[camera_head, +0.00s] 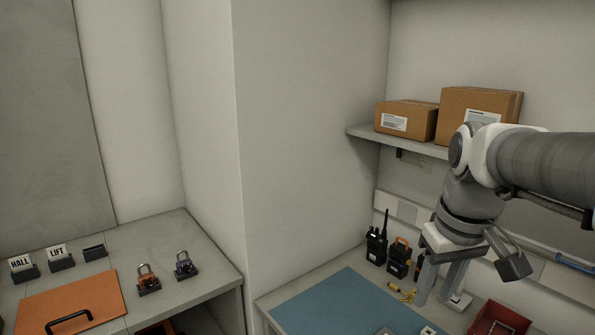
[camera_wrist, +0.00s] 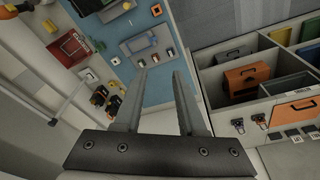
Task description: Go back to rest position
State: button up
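My gripper (camera_head: 435,296) hangs fingers-down above the right bench in the head view, in front of the back wall. In the wrist view my gripper (camera_wrist: 160,76) shows two grey fingers spread apart with nothing between them. My grey and white arm reaches in from the right edge of the head view. Two black radios (camera_head: 376,250) stand on the bench just left of the gripper. One of them has an orange loop at its top (camera_head: 400,243).
A blue mat (camera_head: 345,305) covers the bench front, and a red bin (camera_head: 500,320) stands to the right. A shelf (camera_head: 362,133) with two cardboard boxes (camera_head: 405,118) is beside my arm. Padlocks (camera_head: 148,282) and an orange panel (camera_head: 75,300) lie on the left cabinet.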

jog(key=s+a+f+m+t, duration=0.1)
jog(key=s+a+f+t, duration=0.1)
jog(key=s+a, duration=0.4)
jog(key=shift+s+a+f+m+t, duration=0.35)
jog(key=shift+s+t, duration=0.45)
jog(key=shift+s, duration=0.45)
jog(key=shift+d, duration=0.2)
